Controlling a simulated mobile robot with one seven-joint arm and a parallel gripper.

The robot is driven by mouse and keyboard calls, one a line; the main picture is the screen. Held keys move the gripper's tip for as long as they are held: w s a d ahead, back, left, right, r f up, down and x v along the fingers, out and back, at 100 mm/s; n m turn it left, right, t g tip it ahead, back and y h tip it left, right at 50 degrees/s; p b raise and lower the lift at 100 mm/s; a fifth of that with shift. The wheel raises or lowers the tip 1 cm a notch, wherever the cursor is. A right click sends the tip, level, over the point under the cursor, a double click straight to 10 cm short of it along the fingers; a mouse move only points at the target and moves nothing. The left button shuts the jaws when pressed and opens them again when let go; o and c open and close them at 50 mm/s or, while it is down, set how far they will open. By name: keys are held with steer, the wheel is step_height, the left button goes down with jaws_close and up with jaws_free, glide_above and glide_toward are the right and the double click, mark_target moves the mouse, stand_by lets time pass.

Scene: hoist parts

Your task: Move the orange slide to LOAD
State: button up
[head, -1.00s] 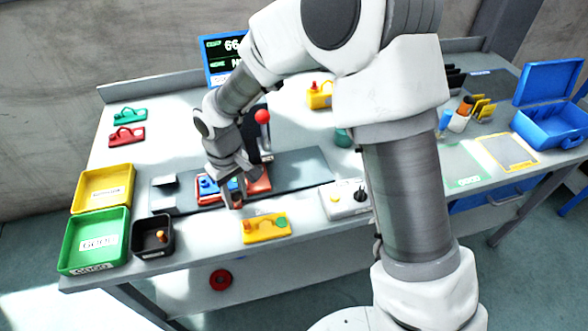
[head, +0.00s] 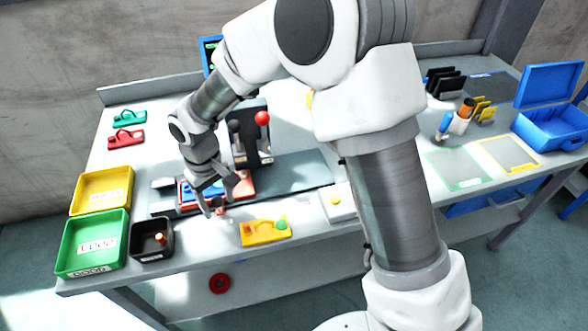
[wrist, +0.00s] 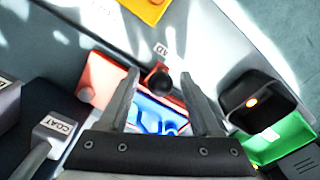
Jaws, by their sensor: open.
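The orange slide (head: 243,186) sits on the dark rail (head: 295,172) near its left end and carries a blue part (head: 187,192). In the wrist view the slide (wrist: 103,75) lies under my gripper, the blue part (wrist: 155,115) showing between the fingers. The slide's black knob (wrist: 162,83) stands between my gripper's fingertips (wrist: 161,80), with a gap on each side. A label ending in "AD" (wrist: 160,49) is beside the knob. In the head view my gripper (head: 213,209) is open at the slide's front edge.
A press with a red ball lever (head: 262,118) stands behind the rail. A black bin (head: 152,240), a green bin (head: 92,243) and a yellow bin (head: 102,188) are at left. A yellow part (head: 265,232) lies in front of the rail, near a white control box (head: 338,204).

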stand_by(0.3)
step_height(320, 180, up, 9)
steer(key=p, duration=0.6)
steer(key=shift+r+p, duration=0.15)
steer(key=shift+p, duration=0.2)
step_height(320, 180, up, 17)
steer(key=p, duration=0.2)
steer(key=s+d+r+m+t, duration=0.1)
steer(key=d+r+m, duration=0.15)
steer(key=d, duration=0.65)
steer(key=s+d+r+m+t, duration=0.2)
steer(key=d+r, duration=0.2)
steer(key=d, duration=0.5)
steer(key=s+d+f+m+t, duration=0.1)
steer(key=s+d+m, duration=0.3)
steer(key=s+d, duration=0.6)
steer(key=d+t, duration=0.1)
steer(key=d, duration=0.2)
steer(key=shift+d+f+m+t, duration=0.25)
steer(key=shift+d+m+t, duration=0.05)
steer(key=shift+d+m, duration=0.05)
